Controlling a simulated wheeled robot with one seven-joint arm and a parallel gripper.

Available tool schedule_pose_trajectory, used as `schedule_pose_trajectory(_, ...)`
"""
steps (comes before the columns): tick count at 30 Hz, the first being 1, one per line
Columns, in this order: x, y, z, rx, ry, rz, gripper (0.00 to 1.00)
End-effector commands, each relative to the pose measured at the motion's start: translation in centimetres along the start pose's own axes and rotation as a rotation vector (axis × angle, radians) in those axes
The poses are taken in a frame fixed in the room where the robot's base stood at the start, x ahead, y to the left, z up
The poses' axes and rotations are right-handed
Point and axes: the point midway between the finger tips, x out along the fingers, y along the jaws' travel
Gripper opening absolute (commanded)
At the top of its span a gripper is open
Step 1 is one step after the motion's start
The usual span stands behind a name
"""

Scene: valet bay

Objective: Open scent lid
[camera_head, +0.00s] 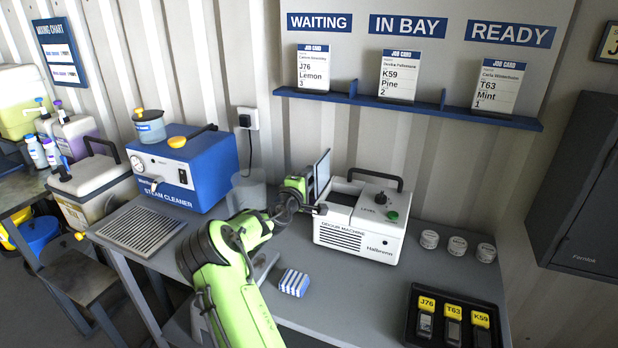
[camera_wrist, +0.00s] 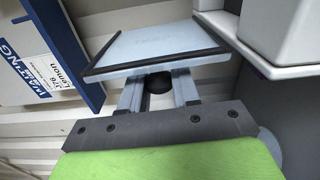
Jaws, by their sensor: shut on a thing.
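The white odour machine (camera_head: 355,240) stands on the grey bench. Its scent lid (camera_head: 322,172) is a thin panel standing steeply tilted up at the machine's left end. In the wrist view the lid (camera_wrist: 155,45) is pale blue with dark edge strips and spans the space in front of my fingers. My gripper (camera_head: 308,192) is at the lid's left side. In the wrist view my gripper (camera_wrist: 158,85) has its two fingers on either side of a round black knob (camera_wrist: 158,82) against the lid. The exact finger contact is partly hidden.
A blue steam cleaner (camera_head: 185,168) stands to the left, with a grey cup-like container (camera_head: 248,190) beside it. Small white tins (camera_head: 457,246) and a black key tray (camera_head: 450,318) lie to the right. A blue card shelf (camera_head: 410,105) runs above the machine.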

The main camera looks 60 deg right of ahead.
Motion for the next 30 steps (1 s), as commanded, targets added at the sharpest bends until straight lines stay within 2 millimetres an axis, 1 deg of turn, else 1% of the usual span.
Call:
schedule_pose_trajectory(6, 0.0, -0.1, -0.1, 0.001, 0.002, -0.001, 0.0)
schedule_pose_trajectory(7, 0.0, -0.1, -0.1, 0.001, 0.002, -0.001, 0.34)
schedule_pose_trajectory(9, 0.0, -0.1, -0.1, 0.001, 0.002, -0.001, 0.44)
schedule_pose_trajectory(11, 0.0, -0.1, -0.1, 0.001, 0.002, -0.001, 0.53)
schedule_pose_trajectory(19, -0.1, 0.0, 0.0, 0.001, 0.001, -0.001, 0.53)
schedule_pose_trajectory(22, -1.0, -0.1, -0.2, 0.001, 0.002, -0.002, 0.53)
schedule_pose_trajectory(25, -3.1, -0.2, -0.2, 0.0, 0.004, -0.004, 0.53)
schedule_pose_trajectory(30, -8.1, -0.2, -0.2, 0.001, 0.005, -0.004, 0.53)
